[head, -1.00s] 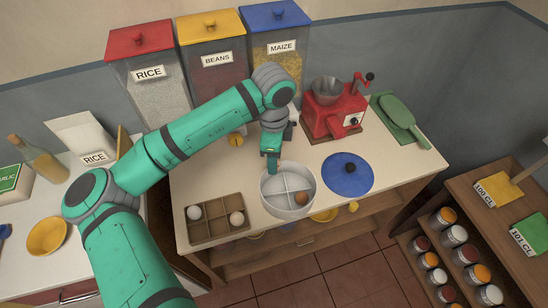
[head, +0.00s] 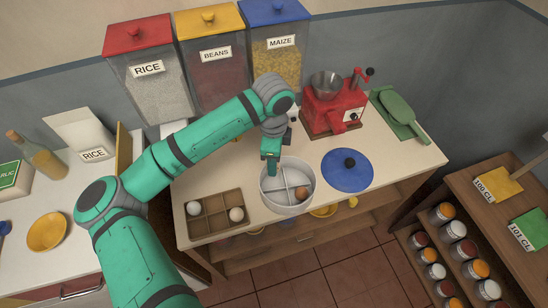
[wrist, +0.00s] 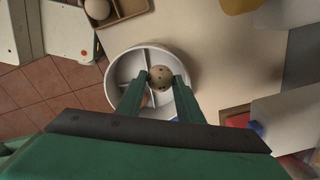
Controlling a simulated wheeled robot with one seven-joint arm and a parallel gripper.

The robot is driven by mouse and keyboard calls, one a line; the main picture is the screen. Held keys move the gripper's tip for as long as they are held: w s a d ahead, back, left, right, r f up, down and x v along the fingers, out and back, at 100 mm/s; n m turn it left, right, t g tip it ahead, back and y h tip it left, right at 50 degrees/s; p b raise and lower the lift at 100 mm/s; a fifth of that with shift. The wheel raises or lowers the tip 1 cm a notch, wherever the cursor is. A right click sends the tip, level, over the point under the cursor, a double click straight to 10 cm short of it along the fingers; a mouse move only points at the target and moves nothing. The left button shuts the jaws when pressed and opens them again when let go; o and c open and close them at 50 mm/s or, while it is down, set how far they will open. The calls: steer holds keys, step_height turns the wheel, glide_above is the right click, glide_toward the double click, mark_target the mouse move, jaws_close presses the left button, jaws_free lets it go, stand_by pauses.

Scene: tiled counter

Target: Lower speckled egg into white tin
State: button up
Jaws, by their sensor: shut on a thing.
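The speckled egg (wrist: 161,77) is pinched between the two fingertips of my gripper (wrist: 158,80) in the wrist view. In the head view the egg is hidden by my gripper (head: 271,162), which points down at the tin's back left part. The round white tin (head: 288,208) has dividers making several compartments, and it also shows below the egg in the wrist view (wrist: 115,70). A brown egg (head: 302,193) lies in the tin's right compartment. How far the held egg is above the tin floor, I cannot tell.
A brown divided tray (head: 212,228) with two pale eggs stands left of the tin. A blue lid (head: 347,170) lies to its right. A red grinder (head: 334,108) and storage bins, including the maize bin (head: 279,65), stand behind. The tin sits near the counter's front edge.

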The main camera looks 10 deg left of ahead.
steer(key=shift+f, duration=0.4)
steer(key=shift+d+f, duration=0.1)
steer(key=shift+f, duration=0.25)
steer(key=shift+s+a+f, duration=0.1)
steer(key=shift+a+f, duration=0.1)
steer(key=shift+f, duration=0.6)
steer(key=shift+d, duration=0.1)
steer(key=shift+f, duration=0.55)
steer(key=o, duration=0.8)
steer(key=shift+c, duration=0.2)
